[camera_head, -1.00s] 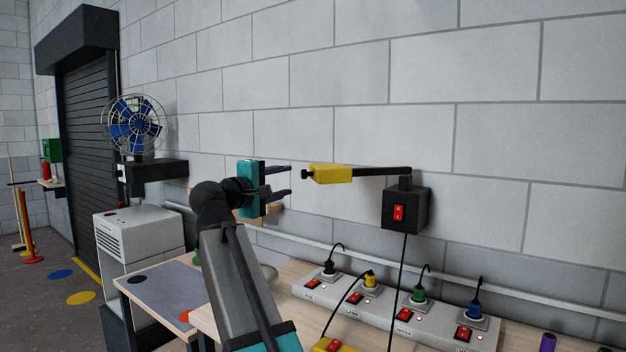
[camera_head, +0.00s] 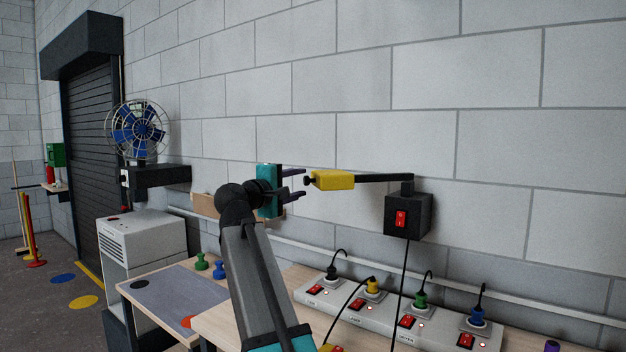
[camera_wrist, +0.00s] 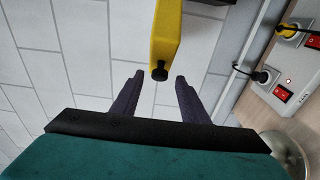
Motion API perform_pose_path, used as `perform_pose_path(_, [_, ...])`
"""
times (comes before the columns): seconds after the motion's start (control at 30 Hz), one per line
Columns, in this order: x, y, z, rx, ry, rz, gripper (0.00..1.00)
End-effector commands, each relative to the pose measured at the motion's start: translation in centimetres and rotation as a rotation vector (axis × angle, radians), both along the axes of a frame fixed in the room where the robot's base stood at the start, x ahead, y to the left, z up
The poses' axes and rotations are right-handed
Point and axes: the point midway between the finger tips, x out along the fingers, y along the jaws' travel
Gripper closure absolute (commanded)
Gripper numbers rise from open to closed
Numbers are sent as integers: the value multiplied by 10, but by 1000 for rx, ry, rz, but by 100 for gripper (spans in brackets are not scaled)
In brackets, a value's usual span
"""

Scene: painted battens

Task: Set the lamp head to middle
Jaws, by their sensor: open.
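The lamp head is a yellow block (camera_head: 334,180) with a black knob (camera_head: 308,181) on its left end. It hangs on a black arm from a black wall box (camera_head: 407,214) with a red switch. My gripper (camera_head: 303,184) is open, with its dark purple fingers pointing right towards the knob. In the wrist view the yellow head (camera_wrist: 166,35) is at the top centre, and its knob (camera_wrist: 159,71) is just ahead of and between the open fingertips (camera_wrist: 159,77). I see no contact with either finger.
Below is a wooden bench with a grey power strip (camera_head: 395,312) carrying several plugs and red switches. A blue fan (camera_head: 137,130) stands on a black wall shelf at left. Green and blue pegs (camera_head: 219,269) stand by a grey mat (camera_head: 180,292). The wall around the lamp is clear.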

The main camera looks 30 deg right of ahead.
Motion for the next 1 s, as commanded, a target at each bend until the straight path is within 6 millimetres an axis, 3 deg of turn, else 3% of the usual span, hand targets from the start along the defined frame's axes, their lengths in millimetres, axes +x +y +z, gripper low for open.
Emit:
perform_pose_path(0.53, [31, -69, 2, 0, 0, -2, 59])
perform_pose_path(1.0, [35, -80, 0, 0, 0, -2, 59])
